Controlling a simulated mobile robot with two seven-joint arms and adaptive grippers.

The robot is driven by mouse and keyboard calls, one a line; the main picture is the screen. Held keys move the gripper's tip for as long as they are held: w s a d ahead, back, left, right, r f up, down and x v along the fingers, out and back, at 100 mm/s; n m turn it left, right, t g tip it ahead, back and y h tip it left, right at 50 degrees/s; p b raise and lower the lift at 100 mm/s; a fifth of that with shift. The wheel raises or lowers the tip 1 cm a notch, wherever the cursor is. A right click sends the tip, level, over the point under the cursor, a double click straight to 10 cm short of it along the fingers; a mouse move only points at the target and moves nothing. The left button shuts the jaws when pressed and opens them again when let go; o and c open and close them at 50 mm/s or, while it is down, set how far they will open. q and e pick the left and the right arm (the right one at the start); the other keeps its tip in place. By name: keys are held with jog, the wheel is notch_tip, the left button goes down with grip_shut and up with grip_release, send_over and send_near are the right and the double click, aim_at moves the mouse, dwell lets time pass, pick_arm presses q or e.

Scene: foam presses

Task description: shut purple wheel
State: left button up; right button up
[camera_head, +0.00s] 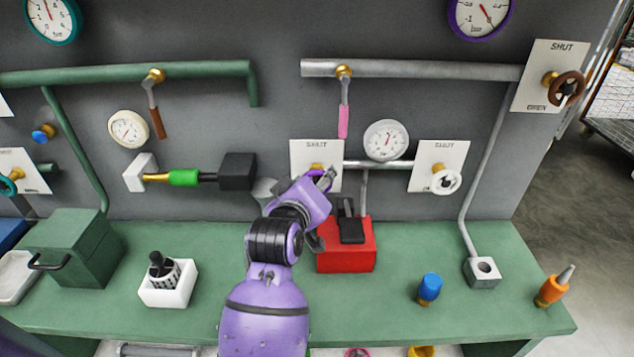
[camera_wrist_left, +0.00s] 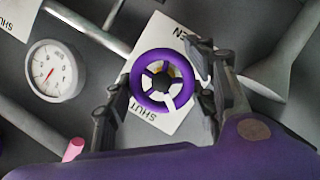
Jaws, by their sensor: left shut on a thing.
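My right gripper is not in view.
A white wheel (camera_head: 445,183) on its own plate is to the right, and a brown wheel (camera_head: 567,88) is higher up. A pink-handled lever (camera_head: 343,122) hangs above. A red box (camera_head: 345,258) stands on the green bench (camera_head: 395,315) just below my gripper.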

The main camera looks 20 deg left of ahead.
pick_arm(q)
jog(key=shift+d+r+m, duration=0.1)
jog(key=shift+r+m, duration=0.05)
jog(key=shift+m, duration=0.15)
jog(key=m+g+y, duration=0.1)
jog(key=m+y, duration=0.1)
jog(key=m, duration=0.1)
jog(key=shift+w+d, duration=0.1)
jog(key=m+g+y, duration=0.1)
jog(key=m+y, duration=0.1)
jog(key=m, duration=0.1)
jog(key=shift+m+y, duration=0.3)
jog(key=shift+m, duration=0.1)
dwell(0.6)
jog(key=o, duration=1.1)
jog(key=shift+w+f, duration=0.15)
jog(key=shift+f, duration=0.1)
